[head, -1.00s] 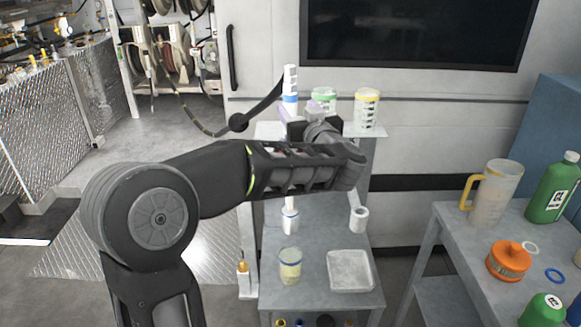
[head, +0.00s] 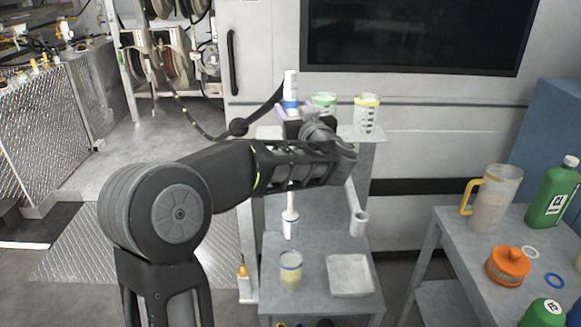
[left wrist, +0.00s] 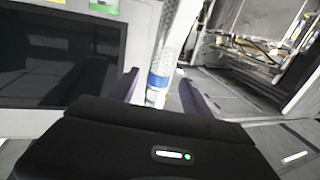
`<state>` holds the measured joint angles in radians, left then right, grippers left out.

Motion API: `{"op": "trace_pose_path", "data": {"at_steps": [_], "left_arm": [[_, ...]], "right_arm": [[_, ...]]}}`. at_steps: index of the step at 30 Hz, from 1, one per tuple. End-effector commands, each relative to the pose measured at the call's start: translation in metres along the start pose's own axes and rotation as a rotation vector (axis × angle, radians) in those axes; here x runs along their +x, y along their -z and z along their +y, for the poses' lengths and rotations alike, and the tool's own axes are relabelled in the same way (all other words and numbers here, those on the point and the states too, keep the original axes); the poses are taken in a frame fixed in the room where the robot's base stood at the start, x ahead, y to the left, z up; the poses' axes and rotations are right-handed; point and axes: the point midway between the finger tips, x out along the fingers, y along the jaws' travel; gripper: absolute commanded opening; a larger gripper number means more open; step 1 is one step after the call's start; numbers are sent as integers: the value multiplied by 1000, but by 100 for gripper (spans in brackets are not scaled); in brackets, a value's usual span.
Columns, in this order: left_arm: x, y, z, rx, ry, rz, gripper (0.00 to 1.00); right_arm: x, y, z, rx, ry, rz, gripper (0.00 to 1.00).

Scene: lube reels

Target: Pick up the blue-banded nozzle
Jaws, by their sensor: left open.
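The blue-banded nozzle (head: 290,88) stands upright at the upper shelf of the grey cart, white with a blue band. It also shows in the left wrist view (left wrist: 158,78), between the two fingers. My left gripper (left wrist: 155,90) is open, with one finger on each side of the nozzle. Whether either finger touches it I cannot tell. In the head view my left gripper (head: 292,110) is at the nozzle just below the blue band, and my arm hides part of the shelf and the nozzle's lower part. My right gripper is in neither view.
A green-banded cup (head: 324,104) and a yellow-lidded cup (head: 367,115) stand close to the right on the same shelf. A side table on the right holds a pitcher (head: 493,200) and green bottles (head: 553,190).

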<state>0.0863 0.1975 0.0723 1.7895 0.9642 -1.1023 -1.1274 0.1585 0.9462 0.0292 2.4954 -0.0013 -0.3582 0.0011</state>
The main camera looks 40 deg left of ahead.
Motion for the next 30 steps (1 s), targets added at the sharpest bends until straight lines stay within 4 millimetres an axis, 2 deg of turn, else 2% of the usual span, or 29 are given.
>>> {"op": "trace_pose_path", "data": {"at_steps": [6,9,28,30], "left_arm": [[33,0,1,1,2,-1,57],[42,0,1,0,1,-1,57],[43,0,1,1,0,0,57],[43,0,1,1,0,0,51]], "right_arm": [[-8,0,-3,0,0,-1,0],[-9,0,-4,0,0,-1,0],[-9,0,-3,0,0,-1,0],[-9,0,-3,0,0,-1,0]]}}
